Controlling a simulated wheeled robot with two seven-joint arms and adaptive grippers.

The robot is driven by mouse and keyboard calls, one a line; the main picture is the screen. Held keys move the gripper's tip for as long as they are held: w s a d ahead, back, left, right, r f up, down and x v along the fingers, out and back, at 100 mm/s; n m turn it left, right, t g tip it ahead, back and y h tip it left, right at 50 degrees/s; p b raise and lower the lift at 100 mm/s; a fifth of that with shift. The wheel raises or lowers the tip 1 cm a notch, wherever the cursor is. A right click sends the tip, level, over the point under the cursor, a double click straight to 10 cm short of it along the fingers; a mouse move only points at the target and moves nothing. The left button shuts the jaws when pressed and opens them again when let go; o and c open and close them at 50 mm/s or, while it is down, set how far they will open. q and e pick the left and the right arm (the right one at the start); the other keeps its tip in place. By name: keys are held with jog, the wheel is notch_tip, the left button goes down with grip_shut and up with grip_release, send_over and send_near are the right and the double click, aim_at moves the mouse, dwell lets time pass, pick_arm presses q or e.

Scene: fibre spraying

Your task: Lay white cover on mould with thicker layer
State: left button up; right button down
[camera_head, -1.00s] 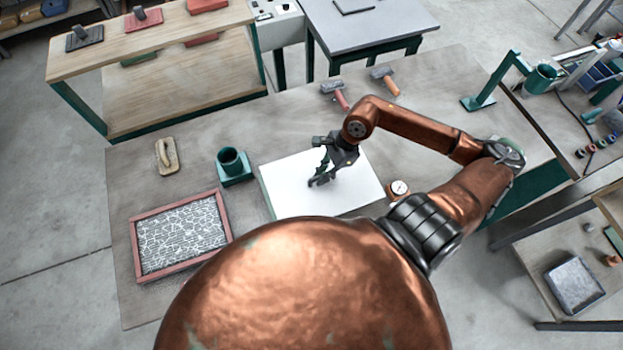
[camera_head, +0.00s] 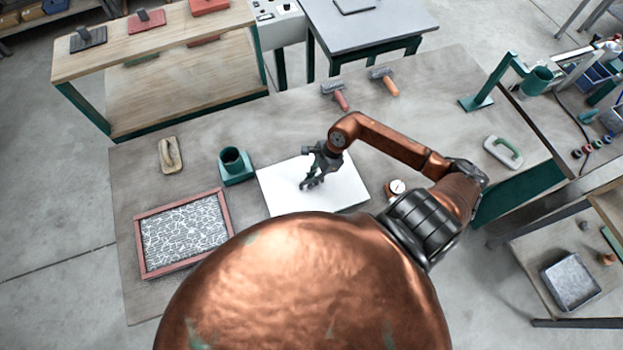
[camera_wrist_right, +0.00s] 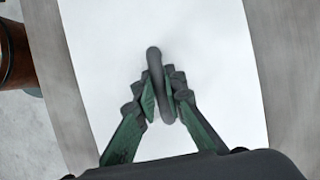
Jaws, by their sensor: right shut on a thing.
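The white cover (camera_head: 345,190) is a flat white sheet near the middle of the table, right of the mould. A dark rod-like handle (camera_wrist_right: 154,62) stands out over it in the right wrist view. My right gripper (camera_head: 307,186) is above the cover, its fingers shut on this handle; it also shows in the wrist view (camera_wrist_right: 161,108). Whether the cover touches the table is hard to tell. The mould (camera_head: 226,208) is a reddish frame at the left, holding a layer of white fibre pieces (camera_head: 185,232). My left gripper is out of view.
A green cup on a square base (camera_head: 236,166) stands between mould and cover. A wooden float (camera_head: 171,155) lies behind the mould. A dial gauge (camera_head: 396,187) sits right of the cover. Two rollers (camera_head: 334,95) (camera_head: 384,81) and a green-handled tool (camera_head: 503,152) lie farther back.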

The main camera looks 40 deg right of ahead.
jog(key=c, duration=2)
grip_release()
jog(key=shift+r, duration=0.1)
jog(key=shift+d+r, duration=0.15)
jog(key=shift+r, duration=0.05)
jog(key=shift+b+v, duration=1.35)
jog(key=shift+v, duration=4.35)
